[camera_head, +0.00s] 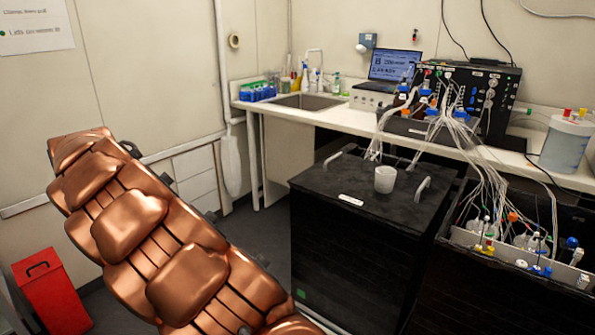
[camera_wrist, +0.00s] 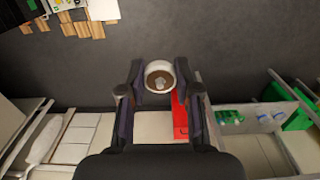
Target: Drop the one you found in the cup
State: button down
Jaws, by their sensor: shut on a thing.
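A whitish cup (camera_head: 385,179) stands upright on top of the black box (camera_head: 330,185) in the head view. In the wrist view my gripper (camera_wrist: 160,82) is shut on a small round thing (camera_wrist: 160,65) with a pale rim. Its inside is brown with whitish bits, and it looks like a cup seen from its open end. I cannot tell for sure what it is. My gripper does not show in the head view, where only my copper-coloured arm shows, so the distance to the cup on the box cannot be seen.
The black box has two grey handles (camera_head: 423,188). Beside it stands a dark unit with flasks and many tubes (camera_head: 520,240). A bench with a sink (camera_head: 305,101), a laptop (camera_head: 393,65) and a control unit runs behind. A red bin (camera_head: 52,290) stands at lower left.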

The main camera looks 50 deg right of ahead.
aim_at(386, 188)
jog(key=z, duration=0.7)
jog(key=i, duration=0.9)
jog(key=z, duration=1.15)
jog(key=i, duration=0.4)
jog(key=z, duration=0.35)
